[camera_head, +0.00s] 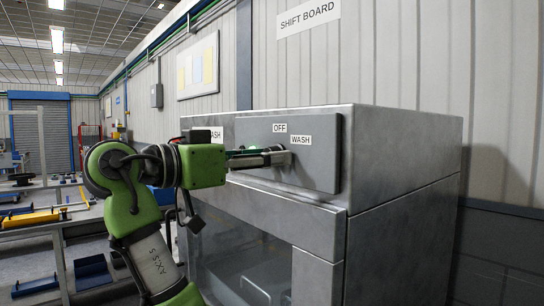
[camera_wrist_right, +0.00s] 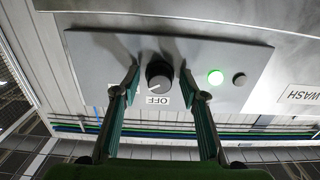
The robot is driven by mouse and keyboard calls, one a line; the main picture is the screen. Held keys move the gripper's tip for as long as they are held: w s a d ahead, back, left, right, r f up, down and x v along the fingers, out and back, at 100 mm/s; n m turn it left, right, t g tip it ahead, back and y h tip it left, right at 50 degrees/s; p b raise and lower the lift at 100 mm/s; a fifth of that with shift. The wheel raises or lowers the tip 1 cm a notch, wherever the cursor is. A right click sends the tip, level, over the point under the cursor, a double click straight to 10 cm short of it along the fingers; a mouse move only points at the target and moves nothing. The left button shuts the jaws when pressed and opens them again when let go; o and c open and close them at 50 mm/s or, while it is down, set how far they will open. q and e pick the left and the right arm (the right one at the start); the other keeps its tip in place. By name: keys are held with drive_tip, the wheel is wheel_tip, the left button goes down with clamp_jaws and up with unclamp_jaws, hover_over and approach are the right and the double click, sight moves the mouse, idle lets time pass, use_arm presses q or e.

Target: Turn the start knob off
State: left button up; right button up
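The dark round start knob (camera_wrist_right: 159,75) sits on the grey control panel (camera_wrist_right: 90,60) in the wrist view, where the picture is upside down. A pale mark shows on its OFF-label side; its exact angle is hard to tell. The OFF label (camera_wrist_right: 157,100) is beside the knob. My right gripper (camera_wrist_right: 160,78) is open, one finger on each side of the knob, with gaps visible. In the head view my right gripper (camera_head: 277,155) reaches the panel below the OFF label (camera_head: 279,128) and left of the WASH label (camera_head: 301,140), hiding the knob. My left gripper is out of view.
A lit green button (camera_wrist_right: 215,77) and a dark button (camera_wrist_right: 239,80) are on the panel beside the right finger. The metal washer cabinet (camera_head: 405,165) fills the middle of the head view. A yellow item (camera_head: 30,219) lies far left.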

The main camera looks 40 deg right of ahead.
drive_tip(key=shift+a, duration=0.15)
drive_tip(key=shift+c, duration=0.5)
drive_tip(key=c, duration=1)
drive_tip(key=shift+n, duration=0.3)
drive_tip(key=n+p, duration=0.1)
drive_tip(key=n, duration=1)
drive_tip(key=shift+s+r, duration=0.1)
drive_tip(key=shift+r, duration=0.05)
